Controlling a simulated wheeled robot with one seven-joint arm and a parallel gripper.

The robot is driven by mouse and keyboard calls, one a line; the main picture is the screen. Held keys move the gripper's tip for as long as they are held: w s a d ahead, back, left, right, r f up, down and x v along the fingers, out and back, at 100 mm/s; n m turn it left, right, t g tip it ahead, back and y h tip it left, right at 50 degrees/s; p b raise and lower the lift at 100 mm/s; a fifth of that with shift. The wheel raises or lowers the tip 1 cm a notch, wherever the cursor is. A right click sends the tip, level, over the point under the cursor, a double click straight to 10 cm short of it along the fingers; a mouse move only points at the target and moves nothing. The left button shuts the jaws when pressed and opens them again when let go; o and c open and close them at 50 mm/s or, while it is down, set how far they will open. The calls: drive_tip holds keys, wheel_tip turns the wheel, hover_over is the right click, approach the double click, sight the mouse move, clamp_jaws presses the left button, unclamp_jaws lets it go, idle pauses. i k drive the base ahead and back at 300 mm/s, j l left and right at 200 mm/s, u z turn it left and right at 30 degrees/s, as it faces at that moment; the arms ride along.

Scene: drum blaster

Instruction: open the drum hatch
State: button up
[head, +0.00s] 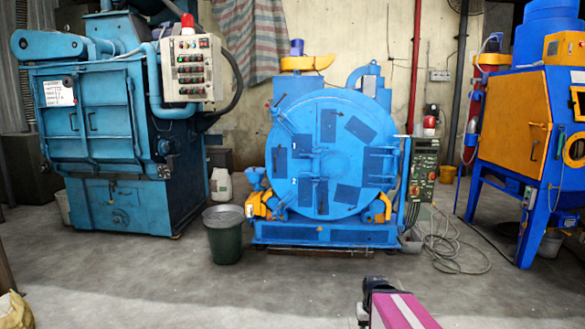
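The blue drum blaster stands at the middle of the head view with its round drum hatch (318,165) facing me. The hatch looks closed, its disc lying flat against the housing. Several darker blue plates are spread over its face. A hinge-like bracket (378,163) sits at its right edge, and handle-like rods (281,100) stick out at its upper left. Part of my arm, pink and white with a black end, shows at the bottom right of centre, well short of the drum. No gripper fingers can be made out.
A dark green bucket (224,235) stands on the floor left of the drum's base. A control panel (424,165) stands at its right, with loose cables (450,250) on the floor. Other machines flank it (110,130) (520,120). The floor in front is clear.

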sight(292, 165)
drive_tip(key=i+j, duration=0.2)
drive_tip(key=i, duration=0.3)
drive_tip(key=i+j, duration=0.15)
drive_tip(key=i, duration=0.35)
